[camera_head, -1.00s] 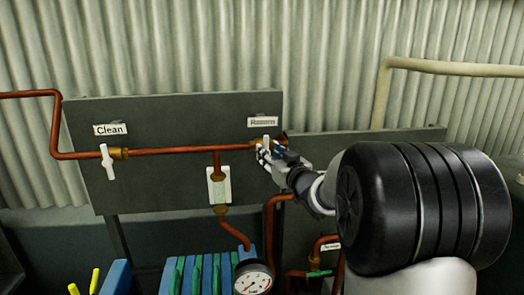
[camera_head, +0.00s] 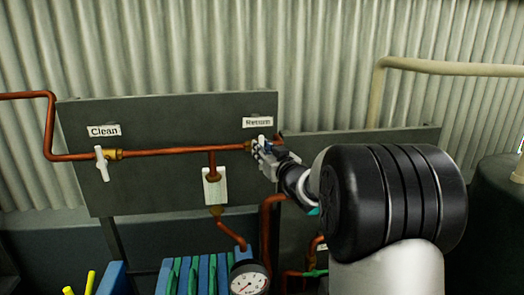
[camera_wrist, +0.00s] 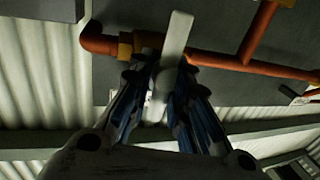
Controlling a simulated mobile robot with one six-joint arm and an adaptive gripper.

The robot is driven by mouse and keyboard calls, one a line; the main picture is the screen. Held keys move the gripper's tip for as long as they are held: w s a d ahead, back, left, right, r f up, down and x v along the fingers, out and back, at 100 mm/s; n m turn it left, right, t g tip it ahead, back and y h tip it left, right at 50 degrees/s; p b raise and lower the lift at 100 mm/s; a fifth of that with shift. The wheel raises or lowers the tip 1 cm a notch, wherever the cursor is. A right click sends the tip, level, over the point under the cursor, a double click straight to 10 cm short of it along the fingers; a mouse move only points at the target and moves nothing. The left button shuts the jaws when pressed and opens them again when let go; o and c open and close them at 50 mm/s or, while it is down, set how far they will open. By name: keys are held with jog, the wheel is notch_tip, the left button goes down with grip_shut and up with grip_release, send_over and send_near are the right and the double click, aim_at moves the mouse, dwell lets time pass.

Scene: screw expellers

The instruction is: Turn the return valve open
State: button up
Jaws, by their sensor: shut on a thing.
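The return valve is on the copper pipe under the "Return" label (camera_head: 257,122), at the right end of the dark panel. Its white handle (camera_wrist: 178,38) stands across the pipe, tilted slightly in the wrist view. Only the handle's upper tip (camera_head: 262,139) shows in the head view. My gripper (camera_head: 265,153) is at the valve, and its blue-padded fingers (camera_wrist: 155,78) are shut on the handle, one on each side. The fingers hide the lower part of the handle, and part of the valve body is covered too.
A white box (camera_head: 214,187) sits mid-panel. A pressure gauge (camera_head: 249,281) and blue-green plates (camera_head: 190,276) lie below. A cream pipe (camera_head: 450,67) runs at the right.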

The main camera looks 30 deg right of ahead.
jog(key=shift+a, duration=0.15)
grip_shut()
